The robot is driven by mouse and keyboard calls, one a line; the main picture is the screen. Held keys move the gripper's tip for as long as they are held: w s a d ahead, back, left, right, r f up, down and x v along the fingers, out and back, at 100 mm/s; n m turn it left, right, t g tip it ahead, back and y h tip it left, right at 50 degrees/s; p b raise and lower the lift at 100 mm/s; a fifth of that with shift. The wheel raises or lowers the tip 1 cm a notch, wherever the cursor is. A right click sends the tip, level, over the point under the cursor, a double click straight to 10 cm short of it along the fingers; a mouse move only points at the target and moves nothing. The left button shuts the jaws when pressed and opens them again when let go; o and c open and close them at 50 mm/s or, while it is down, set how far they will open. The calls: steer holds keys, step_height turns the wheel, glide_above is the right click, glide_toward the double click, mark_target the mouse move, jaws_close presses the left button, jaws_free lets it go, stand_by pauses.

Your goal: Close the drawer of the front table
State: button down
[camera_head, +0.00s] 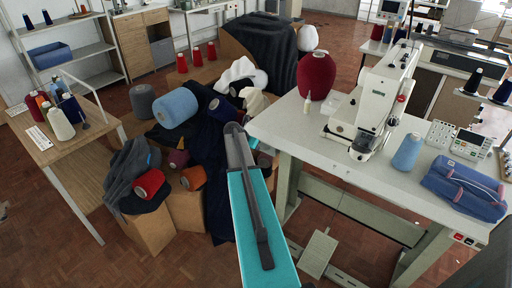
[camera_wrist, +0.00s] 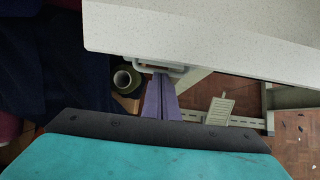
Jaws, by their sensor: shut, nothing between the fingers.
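The front table has a pale speckled top (camera_head: 300,134), which also fills the upper right of the wrist view (camera_wrist: 220,30). Under its edge in the wrist view, a grey bar handle (camera_wrist: 180,70) shows, apparently the drawer's. My gripper (camera_wrist: 161,76) has its purple fingers shut together, with the tips at or just below the handle. I cannot tell whether they touch it. The drawer body is mostly hidden under the top, so how far out it stands is unclear. In the head view my teal arm blocks that side of the table and my fingertips do not show.
On the table stand a sewing machine (camera_head: 378,105), a dark red cone (camera_head: 317,75), a blue cone (camera_head: 407,151) and a blue bag (camera_head: 464,188). Boxes with cloth and yarn crowd the left. A pedal (camera_head: 319,253) sits below. Floor (camera_head: 50,240) is clear at lower left.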

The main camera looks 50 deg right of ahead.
steer(key=a+f+b+v, duration=0.1)
steer(key=v, duration=1.1)
steer(key=shift+s+a, duration=0.25)
steer(key=shift+a, duration=0.2)
steer(key=shift+w+r, duration=0.1)
steer(key=shift+r, duration=0.05)
